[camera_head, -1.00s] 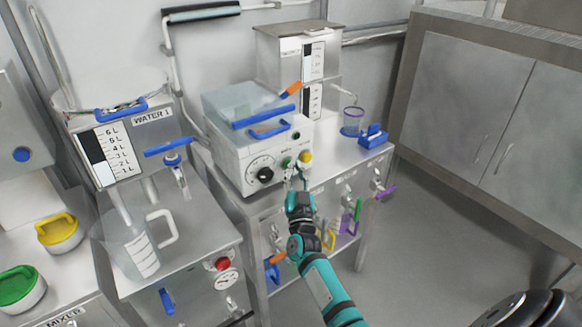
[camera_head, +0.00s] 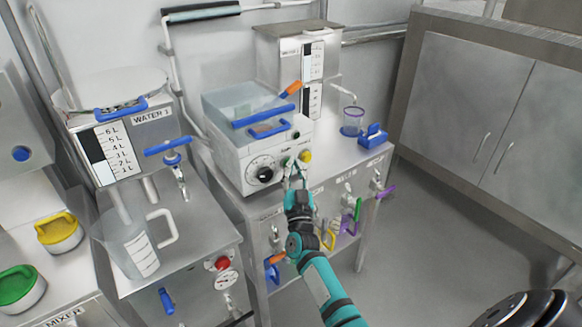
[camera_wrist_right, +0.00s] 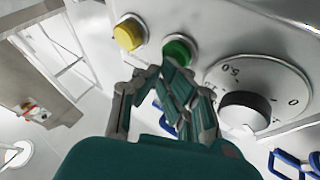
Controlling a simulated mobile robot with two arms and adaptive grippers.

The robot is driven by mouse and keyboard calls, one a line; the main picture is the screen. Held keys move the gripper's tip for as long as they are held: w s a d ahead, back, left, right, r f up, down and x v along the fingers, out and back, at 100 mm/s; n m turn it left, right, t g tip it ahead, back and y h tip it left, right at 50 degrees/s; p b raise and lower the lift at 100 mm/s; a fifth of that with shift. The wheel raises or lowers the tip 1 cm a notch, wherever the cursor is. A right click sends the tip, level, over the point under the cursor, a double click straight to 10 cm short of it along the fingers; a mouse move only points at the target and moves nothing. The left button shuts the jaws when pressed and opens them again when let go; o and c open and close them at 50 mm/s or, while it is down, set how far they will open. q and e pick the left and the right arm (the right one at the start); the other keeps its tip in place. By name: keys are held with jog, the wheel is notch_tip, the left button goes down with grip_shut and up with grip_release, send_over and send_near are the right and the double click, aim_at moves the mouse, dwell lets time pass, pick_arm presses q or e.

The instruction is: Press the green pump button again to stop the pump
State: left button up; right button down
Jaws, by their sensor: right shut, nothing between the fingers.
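The green pump button (camera_head: 285,161) is on the front panel of the white pump unit (camera_head: 228,165), between a black dial and a yellow button. In the right wrist view the green button (camera_wrist_right: 180,47) shows round and mostly uncovered. My right gripper (camera_head: 294,172) is shut and empty, in front of the panel just below the buttons. In the wrist view its fingertips (camera_wrist_right: 172,68) overlap the button's lower edge. I cannot tell whether they touch it. My left gripper is not in view.
The yellow button (camera_wrist_right: 129,35) sits close beside the green one. The black dial (camera_wrist_right: 245,110) is on the other side. Valves with coloured handles hang below the table's front edge.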

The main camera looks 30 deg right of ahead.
jog(key=shift+w, duration=0.2)
jog(key=shift+s+f, duration=0.1)
jog(key=shift+s, duration=0.15)
jog(key=shift+s+p, duration=0.1)
jog(key=shift+p, duration=0.2)
jog(key=shift+s+p, duration=0.55)
jog(key=shift+s, duration=0.05)
jog(key=s+p, duration=0.1)
jog(key=s, duration=0.1)
jog(key=s+p, duration=0.1)
jog(key=s, duration=0.1)
jog(key=shift+s+d, duration=0.2)
jog(key=shift+s, duration=0.2)
